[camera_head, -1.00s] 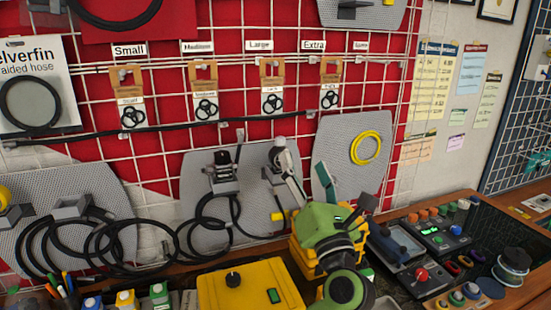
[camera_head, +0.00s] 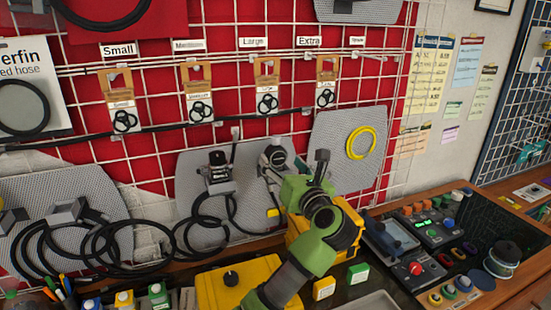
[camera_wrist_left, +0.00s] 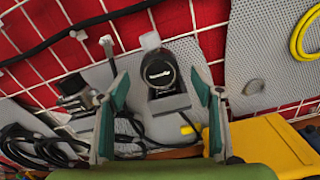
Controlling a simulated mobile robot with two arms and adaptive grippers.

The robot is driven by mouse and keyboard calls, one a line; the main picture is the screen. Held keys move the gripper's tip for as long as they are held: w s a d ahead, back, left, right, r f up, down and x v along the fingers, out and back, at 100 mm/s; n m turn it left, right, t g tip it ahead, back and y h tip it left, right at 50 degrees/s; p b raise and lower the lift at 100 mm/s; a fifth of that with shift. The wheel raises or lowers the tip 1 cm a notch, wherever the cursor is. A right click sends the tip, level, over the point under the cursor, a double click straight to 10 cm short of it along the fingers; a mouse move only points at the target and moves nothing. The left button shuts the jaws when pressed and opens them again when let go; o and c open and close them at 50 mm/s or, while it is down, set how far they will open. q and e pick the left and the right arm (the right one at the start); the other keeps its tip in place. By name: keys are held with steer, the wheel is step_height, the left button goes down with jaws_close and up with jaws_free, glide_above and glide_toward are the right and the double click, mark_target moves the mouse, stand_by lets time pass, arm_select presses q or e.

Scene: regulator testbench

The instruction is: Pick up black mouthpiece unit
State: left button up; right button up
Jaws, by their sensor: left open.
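The black mouthpiece unit (camera_head: 273,156) sits on a grey holder on the perforated panel. In the left wrist view the black unit (camera_wrist_left: 159,72) is round-headed, with a light label on its front. My left gripper (camera_head: 309,166) is open in front of the panel, just right of the unit in the head view. In the left wrist view its two green-and-grey fingers stand apart, with the unit showing between them, not gripped. The fingertips hide part of the unit's surroundings in the head view. My right gripper is out of view.
A second dark device (camera_head: 217,172) with a hose hangs to the left, above black hose coils (camera_head: 105,245). A yellow box (camera_head: 232,287) stands below on the bench. A yellow ring (camera_head: 361,143) hangs at right. Control panels (camera_head: 437,230) fill the bench's right side.

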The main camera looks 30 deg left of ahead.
mark_target(278, 158)
arm_select(q)
steer(key=shift+w+a+r+p, duration=0.25)
steer(key=shift+a+p, duration=0.05)
steer(key=shift+p, duration=0.1)
steer(key=p+x, duration=0.2)
steer(key=x, duration=0.1)
steer(key=shift+w+a+f, duration=0.1)
steer(key=shift+a+f, duration=0.05)
steer(key=shift+a, duration=0.1)
steer(key=shift+w+a+f, duration=0.25)
steer(key=shift+w+a, duration=0.05)
steer(key=shift+d, duration=0.1)
steer(key=c, duration=1.2)
steer(key=shift+r, duration=0.1)
steer(key=shift+c, duration=0.9)
